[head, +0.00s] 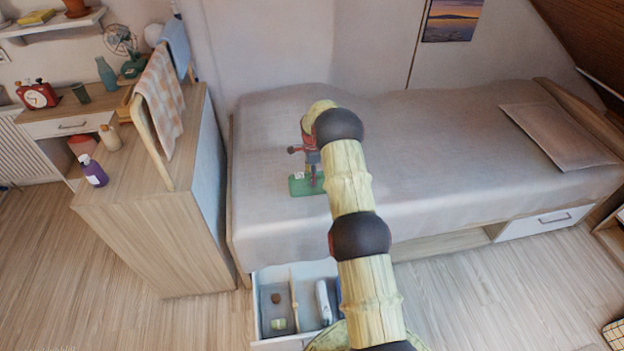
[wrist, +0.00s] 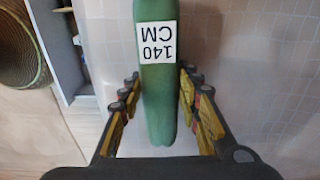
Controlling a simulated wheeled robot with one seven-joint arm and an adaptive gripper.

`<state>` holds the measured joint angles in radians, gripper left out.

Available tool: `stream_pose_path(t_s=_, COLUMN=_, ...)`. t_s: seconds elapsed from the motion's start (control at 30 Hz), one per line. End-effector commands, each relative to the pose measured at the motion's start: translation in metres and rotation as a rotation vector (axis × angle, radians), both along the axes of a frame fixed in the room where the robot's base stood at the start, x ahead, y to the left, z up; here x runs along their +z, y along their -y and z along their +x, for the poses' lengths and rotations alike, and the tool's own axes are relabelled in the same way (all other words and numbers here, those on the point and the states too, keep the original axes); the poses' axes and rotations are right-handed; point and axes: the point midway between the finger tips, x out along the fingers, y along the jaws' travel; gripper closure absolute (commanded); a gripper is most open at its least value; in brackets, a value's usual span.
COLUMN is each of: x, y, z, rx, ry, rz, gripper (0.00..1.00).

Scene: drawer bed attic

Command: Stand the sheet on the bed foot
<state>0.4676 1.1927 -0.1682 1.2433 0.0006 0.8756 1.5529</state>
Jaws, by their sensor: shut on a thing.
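The sheet is a green folded bundle with a white "140 CM" label (head: 302,187), at the left end of the bed in the head view. The bed (head: 265,125) has a pillow at its right end, so this left end is the foot. In the wrist view the sheet (wrist: 158,100) runs lengthwise between my fingers, label facing the camera. My gripper (head: 312,172) is shut on the sheet from both sides. It also shows in the wrist view (wrist: 160,92). I cannot tell whether the sheet touches the bed cover or hangs just above it.
An open drawer (head: 262,305) with several small things juts out under the bed's foot. A wooden cabinet (head: 140,215) stands left of the bed, with a cloth-hung rack on it. The pillow (head: 560,135) lies far right. The middle of the bed is clear.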

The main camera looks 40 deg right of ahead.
Motion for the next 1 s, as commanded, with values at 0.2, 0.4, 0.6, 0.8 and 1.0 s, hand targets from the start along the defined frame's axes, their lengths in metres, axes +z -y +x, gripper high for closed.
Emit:
stream_pose_path(t_s=0.2, x=0.0009, y=0.0002, z=0.0005, rx=0.0, ry=0.001, rz=0.0, gripper=1.0)
stream_pose_path(t_s=0.4, x=-0.0011, y=0.0, z=-0.0001, rx=0.0, ry=0.0, rz=0.0, gripper=0.59)
stream_pose_path(t_s=0.6, x=-0.001, y=0.0, z=-0.0001, rx=0.0, ry=0.0, rz=0.0, gripper=0.48)
stream_pose_path(t_s=0.8, x=-0.001, y=0.0, z=-0.0001, rx=0.0, ry=0.0, rz=0.0, gripper=0.48)
stream_pose_path(t_s=1.0, x=0.0086, y=0.0001, z=0.0003, rx=0.0, ry=0.001, rz=0.0, gripper=0.48)
